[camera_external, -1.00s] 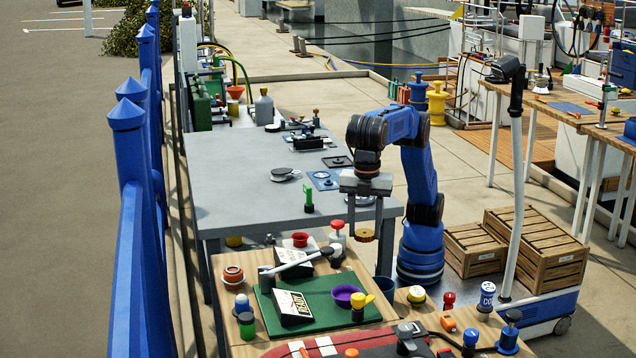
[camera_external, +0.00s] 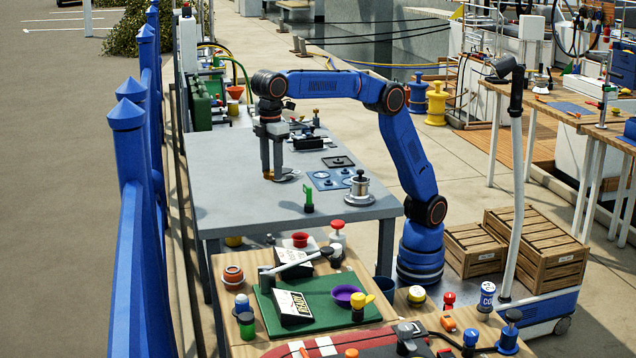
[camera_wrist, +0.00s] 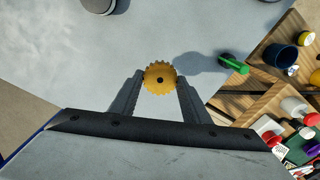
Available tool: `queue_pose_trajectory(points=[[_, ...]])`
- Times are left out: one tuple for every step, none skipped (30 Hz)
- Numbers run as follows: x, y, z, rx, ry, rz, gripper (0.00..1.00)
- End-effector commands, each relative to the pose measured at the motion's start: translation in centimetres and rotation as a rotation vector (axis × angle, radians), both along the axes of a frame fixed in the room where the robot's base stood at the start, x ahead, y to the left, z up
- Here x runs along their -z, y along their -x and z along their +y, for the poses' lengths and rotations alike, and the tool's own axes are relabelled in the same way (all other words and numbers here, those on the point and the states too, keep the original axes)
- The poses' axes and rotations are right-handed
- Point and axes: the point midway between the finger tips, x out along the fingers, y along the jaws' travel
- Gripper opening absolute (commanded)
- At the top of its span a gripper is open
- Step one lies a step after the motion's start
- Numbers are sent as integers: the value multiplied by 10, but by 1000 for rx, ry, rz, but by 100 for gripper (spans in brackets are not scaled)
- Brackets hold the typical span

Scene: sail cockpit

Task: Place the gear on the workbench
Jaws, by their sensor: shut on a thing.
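The gear (camera_wrist: 159,78) is a golden-yellow toothed disc with a dark centre hole. In the wrist view it sits between my two fingertips, which touch it on both sides. My gripper (camera_external: 272,172) points straight down over the grey workbench (camera_external: 235,203), with its fingertips close to the top. In the wrist view my gripper (camera_wrist: 158,81) is shut on the gear, over bare grey surface (camera_wrist: 90,60). In the external view the gear shows only as a small yellowish patch at the fingertips. I cannot tell whether it touches the bench.
A green upright piece (camera_external: 308,200) stands near the bench's front edge. A silver pot-like part (camera_external: 358,188), blue plates (camera_external: 322,180) and a dark plate (camera_external: 338,161) lie to the right. The bench's left side is clear. A cluttered wooden table (camera_external: 225,268) stands in front.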

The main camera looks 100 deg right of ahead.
Motion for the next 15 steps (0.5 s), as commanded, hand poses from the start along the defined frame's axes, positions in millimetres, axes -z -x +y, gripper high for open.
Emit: queue_pose_trajectory(points=[[-3,-4,-24,41,0,-1,16],[-5,-5,-37,64,0,-1,16],[-6,-7,-53,94,-1,-2,16],[-8,-8,-66,115,0,-2,16],[-9,-9,-78,138,0,-2,16],[-10,-10,-94,168,0,-2,16],[-12,-10,-107,190,-1,-3,16],[-13,-10,-119,212,-1,-3,16],[-15,-10,-135,241,-1,-3,16],[-16,-10,-147,264,-1,-3,16],[-17,-9,-159,286,0,-3,16],[-18,-7,-175,316,0,-3,16],[-19,-6,-187,337,0,-3,16],[-20,-5,-199,360,0,-4,16],[-21,-3,-214,389,0,-4,16]])
